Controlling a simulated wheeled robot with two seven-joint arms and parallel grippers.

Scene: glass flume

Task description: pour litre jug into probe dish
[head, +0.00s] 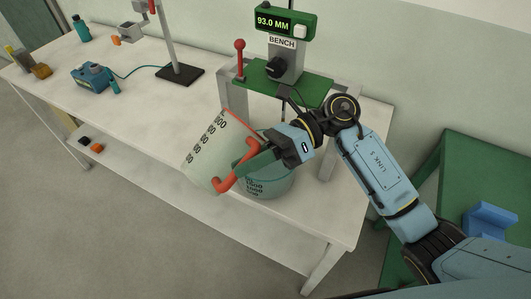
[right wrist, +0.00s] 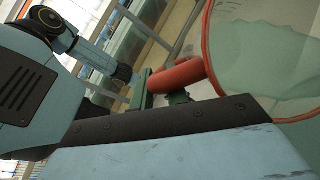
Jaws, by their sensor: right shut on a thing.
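The litre jug (head: 208,150) is clear, with dark markings, a red rim and a red handle (head: 240,168). It is tilted, its rim toward the upper right in the head view. My right gripper (head: 252,163) is shut on the handle, which also shows between green fingers in the right wrist view (right wrist: 178,76). That view looks partly into the jug; a pale, wavy-edged area inside may be liquid. A clear greenish dish with dark markings, seemingly the probe dish (head: 266,187), stands on the bench right of the jug, partly hidden by jug and gripper. I cannot tell whether anything pours. My left gripper is not in view.
A green gauge stand (head: 286,70) reading 93.0 MM rises behind the dish, with a red-knobbed lever (head: 240,58). A clamp stand (head: 180,74) and a blue device (head: 92,76) are further left on the white bench (head: 140,105).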

